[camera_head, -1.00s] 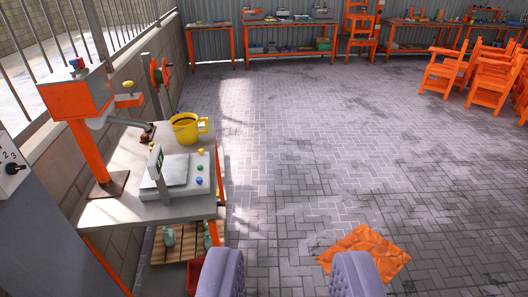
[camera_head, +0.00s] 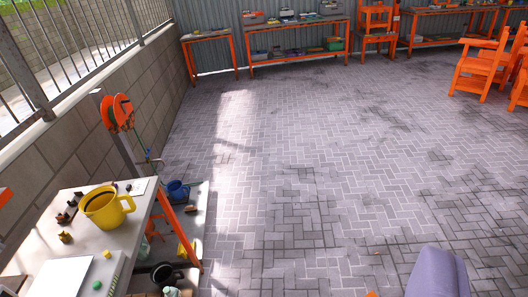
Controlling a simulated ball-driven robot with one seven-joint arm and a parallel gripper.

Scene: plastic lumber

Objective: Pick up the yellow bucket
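The yellow bucket (camera_head: 105,207), with a side handle, stands upright on the grey work table (camera_head: 121,242) at the lower left. Its open mouth faces up and its inside looks dark. One pale purple finger of my gripper (camera_head: 437,273) shows at the bottom right edge, far to the right of the bucket and not touching it. The other finger is out of view, so the opening is hidden.
Small items sit beside the bucket, with a white-topped device (camera_head: 60,277) in front. An orange reel (camera_head: 118,112) is by the wall behind. A lower shelf holds a blue pot (camera_head: 178,191) and a dark pot (camera_head: 165,274). The paved floor (camera_head: 300,160) to the right is clear.

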